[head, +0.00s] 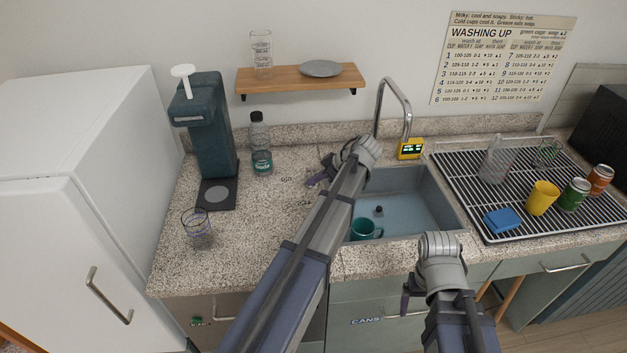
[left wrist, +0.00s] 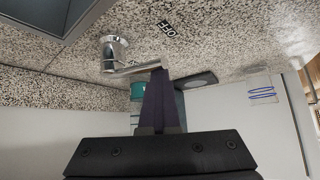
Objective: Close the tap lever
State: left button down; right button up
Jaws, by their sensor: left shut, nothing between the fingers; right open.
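The chrome tap lever (left wrist: 130,69) shows in the left wrist view. It stands on a round base on the speckled counter, its handle pointing right. An OFF label (left wrist: 167,28) is on the counter beside it. My left gripper (left wrist: 157,75) is shut and empty, its fingertips at the handle's free end; I cannot tell whether they touch. In the head view, my left gripper (head: 317,180) is just left of the sink, and my arm hides the lever. The curved tap spout (head: 393,92) rises behind the sink. My right gripper (head: 406,300) is open and empty, in front of the counter.
The sink (head: 430,205) holds a teal mug (head: 364,229). A drying rack (head: 480,215) with cups and cans stands at right. A dark dispenser (head: 212,135), a bottle (head: 260,145) and a glass (head: 197,228) stand at left. The front left counter is fairly clear.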

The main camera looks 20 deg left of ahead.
pick_arm(q)
jog(key=s+a, duration=0.2)
jog(key=a, duration=0.1)
jog(key=w+d+r+p, duration=0.3)
jog(key=d+r+p, duration=0.2)
jog(key=r+p, duration=0.3)
jog(key=shift+w+d, duration=0.25)
jog(key=s+d+f+m+h+b, duration=0.1)
jog(key=s+d+f+m+h, duration=0.2)
jog(key=s+d+m, duration=0.8)
jog(key=s+d+f+m+h, duration=0.4)
jog(key=s+d+m, duration=0.6)
jog(key=s+d, duration=0.3)
jog(key=shift+s+d+f+m+b, duration=0.3)
jog(key=shift+s+m+b, duration=0.1)
jog(key=shift+s, duration=0.6)
